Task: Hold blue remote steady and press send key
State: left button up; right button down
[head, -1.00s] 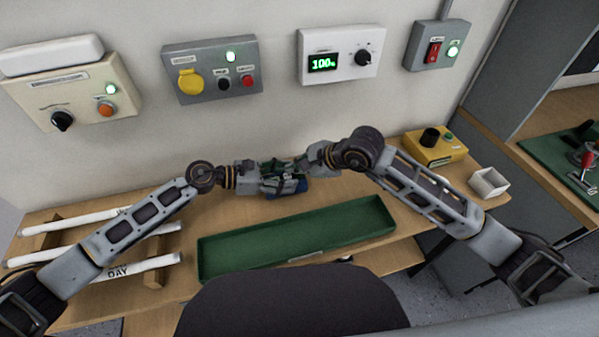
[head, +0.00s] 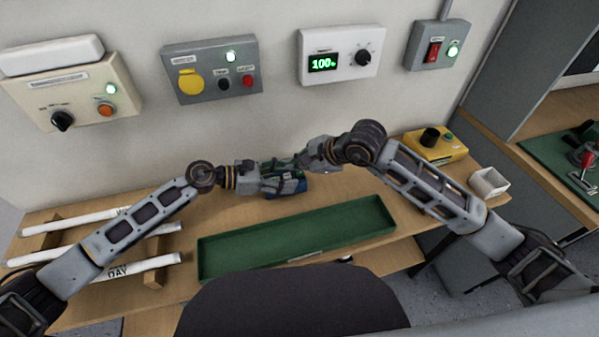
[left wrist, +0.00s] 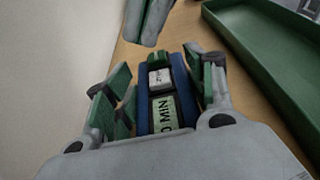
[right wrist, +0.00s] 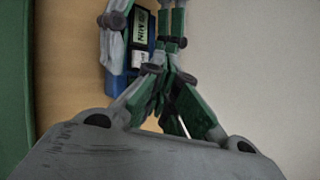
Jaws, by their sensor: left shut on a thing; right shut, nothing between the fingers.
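The blue remote (head: 289,191) is off to the back of the table, between my two grippers. In the left wrist view the remote (left wrist: 145,112) shows a pale label reading "MIN" in part and a white key (left wrist: 160,78) with small, unclear marking. My left gripper (left wrist: 158,85) is shut on the remote, a finger on each side. My right gripper (right wrist: 156,72) is shut and empty, its tips close beside the key end of the remote. In the right wrist view the white key (right wrist: 137,58) is visible; I cannot tell whether the tips touch it.
A long green tray (head: 300,243) lies in front of the grippers. White tubes (head: 75,235) rest on a wooden rack at left. A yellow box (head: 436,147) and a small white open box (head: 488,183) stand at right. Control panels line the wall behind.

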aim_at(298, 175)
pick_arm(q)
jog(key=shift+f, duration=0.25)
pick_arm(e)
jog(key=shift+r, duration=0.15)
jog(key=shift+r, duration=2.35)
pick_arm(q)
jog(key=o, duration=1.1)
jog(key=shift+c, duration=0.2)
jog(key=shift+o, duration=0.8)
jog(key=shift+r, duration=0.1)
jog(key=shift+a+r, duration=0.1)
jog(key=shift+v, duration=5.9)
